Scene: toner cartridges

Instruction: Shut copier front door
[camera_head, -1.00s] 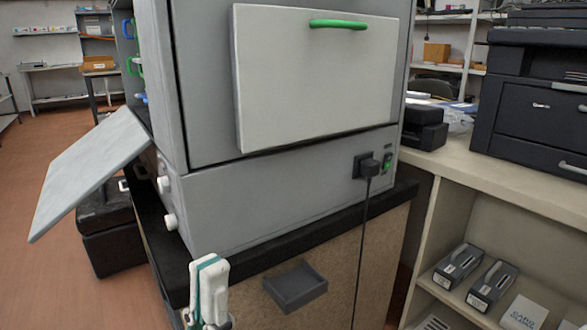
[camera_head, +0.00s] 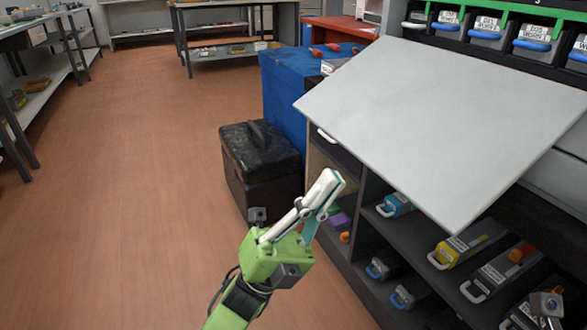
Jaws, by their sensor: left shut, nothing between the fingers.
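The copier's front door (camera_head: 430,120), a flat light grey panel, is open. It juts out at a slant from the copier, below a row of slots. Several toner cartridges (camera_head: 487,30) with blue handles and white labels sit in those slots, under a green strip. My left gripper (camera_head: 331,186) is shut and empty. In the picture it is just below the door's lower left edge, with a small gap between them; the distance in depth is hard to tell. The door hides part of the copier's front. My right gripper's fingers do not show.
Shelves below the door hold several cartridges, one yellow (camera_head: 463,247). A black case (camera_head: 260,165) stands on the floor beside a blue cabinet (camera_head: 288,95). Workbenches (camera_head: 218,30) stand at the back. The brown floor at left (camera_head: 120,180) is clear.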

